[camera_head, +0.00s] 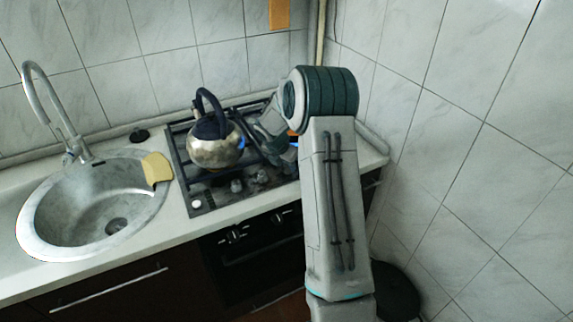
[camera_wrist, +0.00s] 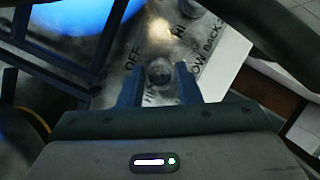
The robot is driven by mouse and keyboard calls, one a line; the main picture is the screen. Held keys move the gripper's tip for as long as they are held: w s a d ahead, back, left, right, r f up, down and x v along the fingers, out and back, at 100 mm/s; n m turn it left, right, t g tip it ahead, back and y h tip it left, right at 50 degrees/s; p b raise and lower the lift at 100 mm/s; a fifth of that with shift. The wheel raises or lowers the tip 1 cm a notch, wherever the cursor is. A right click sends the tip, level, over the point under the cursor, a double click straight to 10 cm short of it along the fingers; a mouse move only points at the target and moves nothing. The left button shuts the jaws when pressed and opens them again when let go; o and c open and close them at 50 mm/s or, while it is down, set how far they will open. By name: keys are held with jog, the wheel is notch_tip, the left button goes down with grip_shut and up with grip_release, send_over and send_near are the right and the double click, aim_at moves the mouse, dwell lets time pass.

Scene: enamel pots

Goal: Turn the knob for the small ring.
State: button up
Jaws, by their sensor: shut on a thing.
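In the wrist view a round metal knob (camera_wrist: 159,72) sits on the stove's front panel, with the printed words OFF, HI and LOW around it. My gripper (camera_wrist: 159,85) has one finger on each side of the knob and is shut on it. A second knob (camera_wrist: 190,8) shows at the top edge of the wrist view. In the head view the hob's front panel carries knobs (camera_head: 236,185) and (camera_head: 262,176). My arm covers the right part of the hob there, and my fingertips cannot be made out. A blue glow (camera_wrist: 85,14) shows at the wrist view's upper left.
A metal kettle (camera_head: 216,150) stands on the left of the hob. A sink (camera_head: 50,222) with a tap (camera_head: 50,100) and a yellow cloth (camera_head: 157,168) lie further left. A tiled wall (camera_head: 470,150) stands close to the right of my arm.

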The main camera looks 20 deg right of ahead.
jog(key=m, duration=0.2)
jog(key=m+g, duration=0.1)
jog(key=shift+w+a+m+h, duration=0.1)
jog(key=shift+w+m+h, duration=0.1)
jog(key=shift+m+h, duration=0.15)
jog(key=m+g, duration=0.1)
jog(key=m, duration=0.2)
jog(key=shift+m+g, duration=0.35)
jog(key=shift+g, duration=0.05)
jog(key=m+g, duration=0.1)
jog(key=m, duration=0.2)
jog(key=shift+w+m+p, duration=0.15)
jog(key=shift+m+p, duration=0.15)
jog(key=shift+m+g+y, duration=0.65)
jog(key=shift+m+g, duration=0.15)
jog(key=shift+m, duration=1.1)
jog(key=o, duration=1)
jog(key=shift+w+r, duration=0.1)
jog(key=shift+r, duration=0.05)
